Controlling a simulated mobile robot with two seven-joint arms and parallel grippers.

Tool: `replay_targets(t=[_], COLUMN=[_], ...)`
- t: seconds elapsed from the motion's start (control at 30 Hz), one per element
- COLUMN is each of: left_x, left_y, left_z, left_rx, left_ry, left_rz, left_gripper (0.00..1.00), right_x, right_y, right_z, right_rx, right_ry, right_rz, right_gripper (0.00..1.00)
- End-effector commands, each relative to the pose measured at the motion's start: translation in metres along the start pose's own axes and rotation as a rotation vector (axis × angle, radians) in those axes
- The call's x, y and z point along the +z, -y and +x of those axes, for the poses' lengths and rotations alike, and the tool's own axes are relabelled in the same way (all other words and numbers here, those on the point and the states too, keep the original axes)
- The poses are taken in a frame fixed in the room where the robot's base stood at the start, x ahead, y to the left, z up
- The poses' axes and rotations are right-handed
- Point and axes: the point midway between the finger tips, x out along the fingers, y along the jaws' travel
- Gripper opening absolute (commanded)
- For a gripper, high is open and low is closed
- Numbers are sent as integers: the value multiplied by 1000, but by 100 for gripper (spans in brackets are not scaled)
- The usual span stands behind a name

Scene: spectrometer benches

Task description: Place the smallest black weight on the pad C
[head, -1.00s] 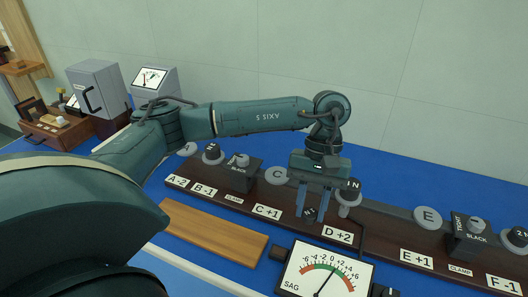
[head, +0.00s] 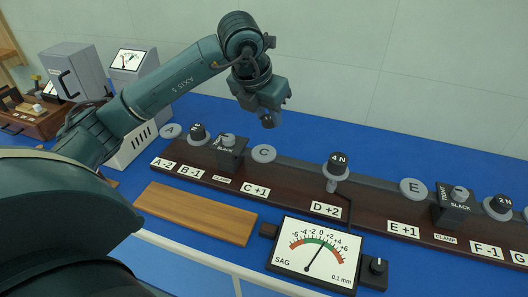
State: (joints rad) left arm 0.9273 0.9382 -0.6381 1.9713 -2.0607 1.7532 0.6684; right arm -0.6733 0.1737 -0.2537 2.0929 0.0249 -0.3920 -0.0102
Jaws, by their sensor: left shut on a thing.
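Pad C (head: 263,153) is a round grey pad on the dark bench beam, and its top is bare. My left gripper (head: 268,119) is raised above and behind pad C, apart from it. It is shut on a small dark piece whose label I cannot read; the jaws are mostly hidden by the gripper's body. A black weight marked 4 N (head: 337,163) stands on pad D. Other black weights stand at B (head: 197,134) and F (head: 497,207). My right gripper is not in view.
Pads A (head: 170,131) and E (head: 413,187) are bare. Black clamps (head: 231,155) and (head: 452,212) stand on the beam. A SAG dial (head: 318,254) and a wooden board (head: 196,213) lie in front. Blue bench surface behind the beam is free.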

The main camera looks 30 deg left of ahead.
Motion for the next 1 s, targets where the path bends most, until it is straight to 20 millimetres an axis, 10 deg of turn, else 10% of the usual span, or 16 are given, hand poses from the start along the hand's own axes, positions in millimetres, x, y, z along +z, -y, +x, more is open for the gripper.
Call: replay_targets(t=[0.23, 1.0], left_x=[6, -32], left_y=[-14, -14], left_z=[-4, 84], left_rx=[101, 106], left_ry=[-3, -5], left_rz=[-248, -261], left_gripper=[4, 4], right_x=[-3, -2], right_y=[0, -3], right_z=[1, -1], right_rx=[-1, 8], right_ry=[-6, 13], right_rz=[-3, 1], right_gripper=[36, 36])
